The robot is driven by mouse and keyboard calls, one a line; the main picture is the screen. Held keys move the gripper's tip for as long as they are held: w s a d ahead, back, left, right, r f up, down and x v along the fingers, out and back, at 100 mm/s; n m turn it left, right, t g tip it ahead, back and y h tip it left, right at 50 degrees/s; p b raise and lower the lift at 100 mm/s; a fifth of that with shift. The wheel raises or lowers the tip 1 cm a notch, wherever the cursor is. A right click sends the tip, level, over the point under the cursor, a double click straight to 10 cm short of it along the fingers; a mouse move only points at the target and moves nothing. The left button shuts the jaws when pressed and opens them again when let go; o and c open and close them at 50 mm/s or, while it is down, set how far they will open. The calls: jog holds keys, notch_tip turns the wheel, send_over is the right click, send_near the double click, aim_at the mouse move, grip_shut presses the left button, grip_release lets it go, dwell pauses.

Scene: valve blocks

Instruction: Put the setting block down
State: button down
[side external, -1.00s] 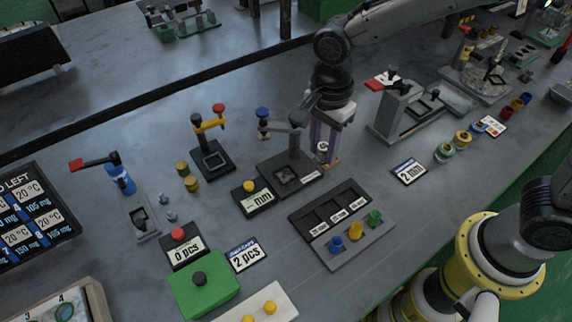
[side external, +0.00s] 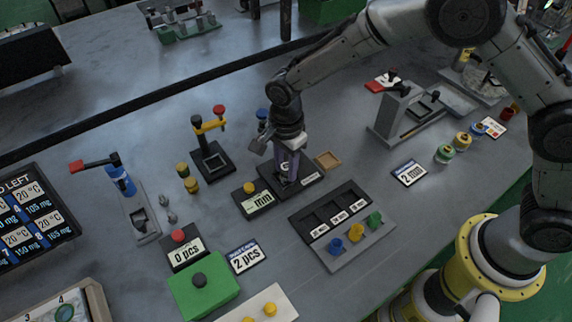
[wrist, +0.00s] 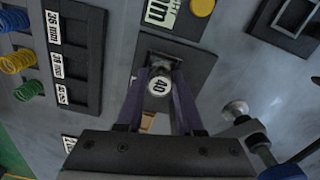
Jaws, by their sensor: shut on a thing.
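In the side view my gripper (side external: 287,176) points down over the black gauge base (side external: 309,179), and the block is mostly hidden between the fingers. In the wrist view the block is at the square recess of the base (wrist: 196,60). I cannot tell whether it touches the base. A shallow wooden tray (side external: 328,160) beside the base is empty.
A display box with a yellow button (side external: 249,187) stands left of the base. A slotted black rack (side external: 352,197) with coloured springs is in front. A "2 mm" card (side external: 409,172) lies right.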

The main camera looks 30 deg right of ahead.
aim_at(286, 166)
jog(key=c, duration=0.5)
grip_release()
jog(key=shift+f, duration=0.1)
jog(key=shift+c, duration=0.2)
notch_tip(286, 166, up, 12)
jog(key=shift+r, duration=0.2)
